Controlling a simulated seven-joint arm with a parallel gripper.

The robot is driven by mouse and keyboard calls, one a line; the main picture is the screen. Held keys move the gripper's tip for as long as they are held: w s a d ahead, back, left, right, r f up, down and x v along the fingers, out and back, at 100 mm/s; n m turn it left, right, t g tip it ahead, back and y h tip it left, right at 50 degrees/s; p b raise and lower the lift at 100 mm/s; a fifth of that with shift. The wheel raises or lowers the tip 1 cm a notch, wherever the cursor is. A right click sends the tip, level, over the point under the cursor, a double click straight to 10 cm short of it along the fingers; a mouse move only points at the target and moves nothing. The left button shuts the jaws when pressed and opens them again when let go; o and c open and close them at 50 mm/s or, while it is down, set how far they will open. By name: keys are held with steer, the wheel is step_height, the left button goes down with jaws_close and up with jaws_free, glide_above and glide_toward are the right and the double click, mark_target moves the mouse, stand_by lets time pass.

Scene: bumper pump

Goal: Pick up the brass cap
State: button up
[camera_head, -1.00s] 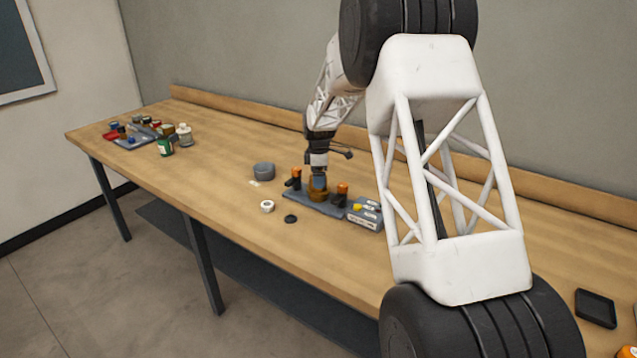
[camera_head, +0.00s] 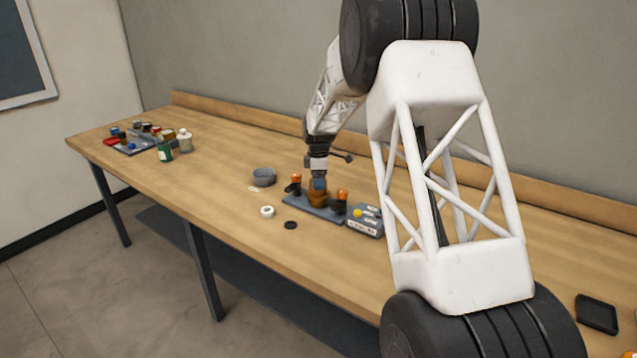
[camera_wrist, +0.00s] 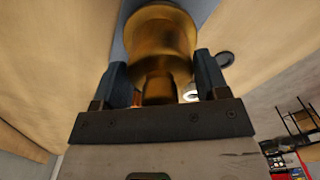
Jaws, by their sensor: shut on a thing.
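The brass cap (camera_wrist: 160,45) is a rounded, shiny golden piece that fills the top middle of the wrist view. My gripper (camera_wrist: 160,85) has its two blue-grey fingers on either side of the cap's narrower part, shut on it. In the head view the cap (camera_head: 317,199) shows small and brown-gold, below my gripper (camera_head: 319,184), over the middle of a grey-blue base plate (camera_head: 296,201). I cannot tell whether the cap touches the plate.
Orange-topped black clamps (camera_head: 342,196) stand on the plate on both sides. A grey box with a yellow button (camera_head: 365,222) is at its right. A grey bowl (camera_head: 264,177), white ring (camera_head: 267,212) and black disc (camera_head: 291,225) lie nearby. Jars (camera_head: 167,150) stand far left.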

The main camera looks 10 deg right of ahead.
step_height(320, 180, up, 9)
steer(key=shift+r, duration=0.2)
stand_by(0.3)
stand_by(0.6)
